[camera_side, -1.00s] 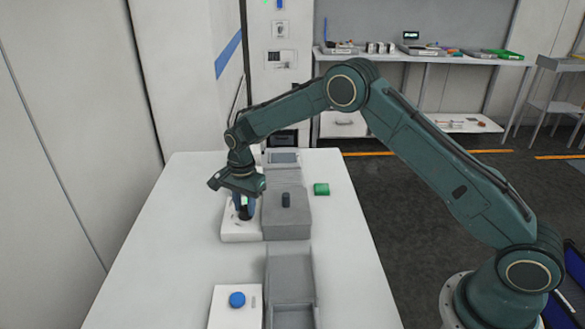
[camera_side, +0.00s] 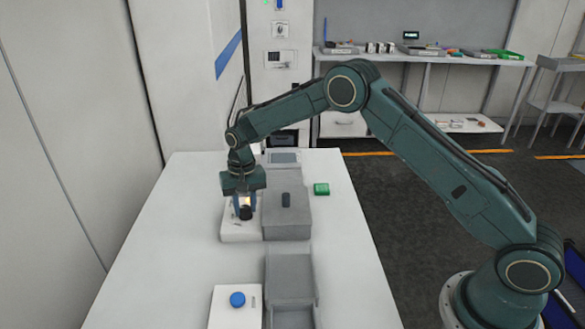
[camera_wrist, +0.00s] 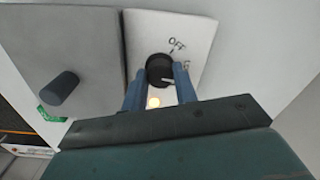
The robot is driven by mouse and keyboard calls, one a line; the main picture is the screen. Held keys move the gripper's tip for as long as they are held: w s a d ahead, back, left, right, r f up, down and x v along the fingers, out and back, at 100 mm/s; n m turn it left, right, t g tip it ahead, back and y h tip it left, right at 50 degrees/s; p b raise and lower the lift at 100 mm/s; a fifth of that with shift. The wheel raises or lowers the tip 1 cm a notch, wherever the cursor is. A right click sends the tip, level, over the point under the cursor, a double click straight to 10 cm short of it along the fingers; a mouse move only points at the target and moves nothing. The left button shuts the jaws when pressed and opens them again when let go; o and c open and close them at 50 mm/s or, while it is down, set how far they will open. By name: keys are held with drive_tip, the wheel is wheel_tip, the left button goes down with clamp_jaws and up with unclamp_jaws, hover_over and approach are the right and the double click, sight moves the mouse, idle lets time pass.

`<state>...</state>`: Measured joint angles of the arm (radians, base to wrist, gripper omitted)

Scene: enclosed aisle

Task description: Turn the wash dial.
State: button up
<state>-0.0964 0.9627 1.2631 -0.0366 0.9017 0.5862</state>
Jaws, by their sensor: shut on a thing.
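The wash dial is a round black knob (camera_wrist: 157,66) on a white panel (camera_wrist: 196,36) marked "OFF", with a second marking partly hidden by a finger. Its white pointer line is turned away from "OFF", toward the right finger. My gripper (camera_wrist: 160,77) has its two blue fingers shut on the dial, one on each side. In the side view my gripper (camera_side: 245,207) points down at the dial (camera_side: 246,213), on the white panel (camera_side: 233,232) at the table's middle.
A grey box (camera_side: 287,222) with a dark upright knob (camera_side: 286,200) stands right beside the panel. The table's left side is clear.

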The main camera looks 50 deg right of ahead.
sight(245, 207)
drive_tip(key=n, duration=1.3)
drive_tip(key=shift+w+n, duration=0.1)
drive_tip(key=shift+n, duration=0.3)
drive_tip(key=o, duration=1)
drive_tip(key=shift+c, duration=0.2)
drive_tip(key=shift+r, duration=0.1)
wheel_tip(245, 207, up, 14)
drive_tip(key=shift+d, duration=0.15)
